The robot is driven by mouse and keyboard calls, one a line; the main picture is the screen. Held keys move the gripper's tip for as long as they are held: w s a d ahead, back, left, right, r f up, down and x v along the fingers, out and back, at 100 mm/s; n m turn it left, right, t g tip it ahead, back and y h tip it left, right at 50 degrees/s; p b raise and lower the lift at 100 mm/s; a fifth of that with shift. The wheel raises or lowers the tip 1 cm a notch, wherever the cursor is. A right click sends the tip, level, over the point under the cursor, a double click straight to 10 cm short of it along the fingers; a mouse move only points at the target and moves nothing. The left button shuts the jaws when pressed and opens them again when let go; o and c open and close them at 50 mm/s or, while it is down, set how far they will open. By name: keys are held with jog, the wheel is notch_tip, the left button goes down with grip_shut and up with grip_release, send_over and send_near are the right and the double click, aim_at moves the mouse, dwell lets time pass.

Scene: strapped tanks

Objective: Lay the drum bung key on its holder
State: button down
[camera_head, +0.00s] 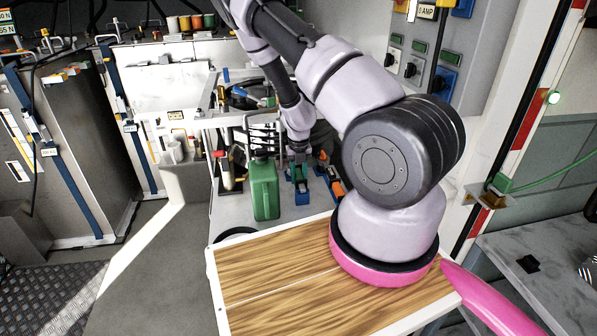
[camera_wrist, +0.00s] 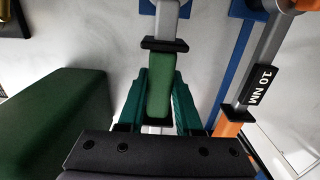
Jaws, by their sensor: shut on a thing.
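The drum bung key shows in the wrist view as a green grip (camera_wrist: 159,92) with a black collar and a grey shaft. My gripper (camera_wrist: 158,88) has its teal fingers on both sides of the green grip and is shut on it. In the head view my gripper (camera_head: 298,168) points down over the grey bench. A blue holder (camera_head: 303,197) stands below it; blue parts also show at the top of the wrist view (camera_wrist: 147,6), beside the grey shaft. I cannot tell whether the key touches the holder. The key's far end is out of the wrist view.
A green canister (camera_head: 264,190) stands close left of my gripper, and its side (camera_wrist: 55,125) fills the wrist view's left. An orange-handled tool marked 10 NM (camera_wrist: 262,85) lies close on the right. A wooden board (camera_head: 275,275) lies in front, clear on its left part.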

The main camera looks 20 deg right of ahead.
jog(key=shift+f, duration=0.35)
jog(key=c, duration=0.5)
grip_release()
notch_tip(320, 180, up, 11)
jog(key=shift+s+f, duration=0.1)
jog(key=shift+s, duration=0.05)
dwell(0.4)
